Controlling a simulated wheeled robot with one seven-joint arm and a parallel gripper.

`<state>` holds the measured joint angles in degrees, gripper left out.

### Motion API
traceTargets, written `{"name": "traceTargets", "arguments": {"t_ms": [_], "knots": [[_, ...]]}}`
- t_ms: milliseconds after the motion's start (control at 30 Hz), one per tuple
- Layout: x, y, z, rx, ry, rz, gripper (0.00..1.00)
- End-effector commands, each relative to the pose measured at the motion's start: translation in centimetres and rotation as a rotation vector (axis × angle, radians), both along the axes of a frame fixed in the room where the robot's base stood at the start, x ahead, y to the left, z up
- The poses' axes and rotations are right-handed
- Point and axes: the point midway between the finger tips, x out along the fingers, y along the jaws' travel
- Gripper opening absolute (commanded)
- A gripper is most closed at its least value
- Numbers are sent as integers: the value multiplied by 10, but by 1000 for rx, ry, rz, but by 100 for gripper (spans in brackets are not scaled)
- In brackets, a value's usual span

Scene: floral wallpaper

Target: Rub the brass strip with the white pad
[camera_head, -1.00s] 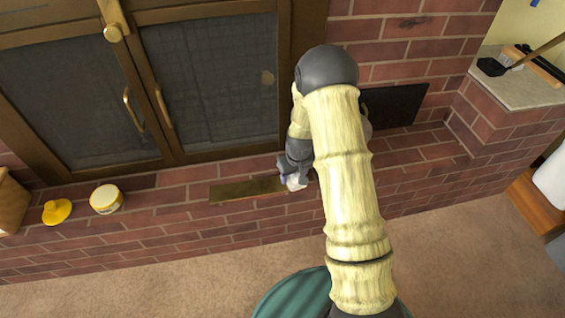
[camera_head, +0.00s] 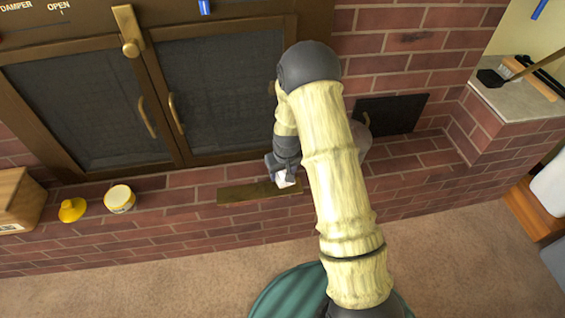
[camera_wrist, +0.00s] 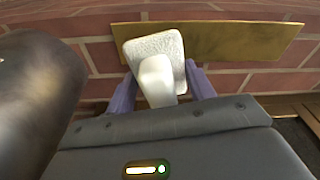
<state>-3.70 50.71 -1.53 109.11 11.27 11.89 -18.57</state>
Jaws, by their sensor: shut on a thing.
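The brass strip (camera_head: 240,193) lies flat along the brick ledge below the glass doors. It also shows in the wrist view (camera_wrist: 235,40), stretching across the top behind the pad. My gripper (camera_head: 284,177) is shut on the white pad (camera_head: 286,181) at the right end of the strip in the head view. In the wrist view the two purple fingers of my gripper (camera_wrist: 160,90) hold the pad's white grip, and the textured pad (camera_wrist: 157,46) overlaps the strip. I cannot tell whether the pad touches the strip.
On the ledge to the left stand a yellow-rimmed tin (camera_head: 120,198), a yellow lid (camera_head: 72,209) and a wooden box (camera_head: 20,200). The glass doors (camera_head: 225,90) rise behind the strip. A black panel (camera_head: 391,114) is on the right wall. A brush (camera_head: 492,77) lies on the right counter.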

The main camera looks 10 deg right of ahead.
Motion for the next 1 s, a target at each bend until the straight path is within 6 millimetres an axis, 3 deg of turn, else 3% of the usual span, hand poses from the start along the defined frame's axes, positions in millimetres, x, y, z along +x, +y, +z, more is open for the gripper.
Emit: {"name": "traceTargets", "arguments": {"t_ms": [200,700,1000], "knots": [[0,1,21,0,0,2,29],[-1,0,26,0,-1,-6,29],[-36,-23,68,-1,-2,-154,29]]}}
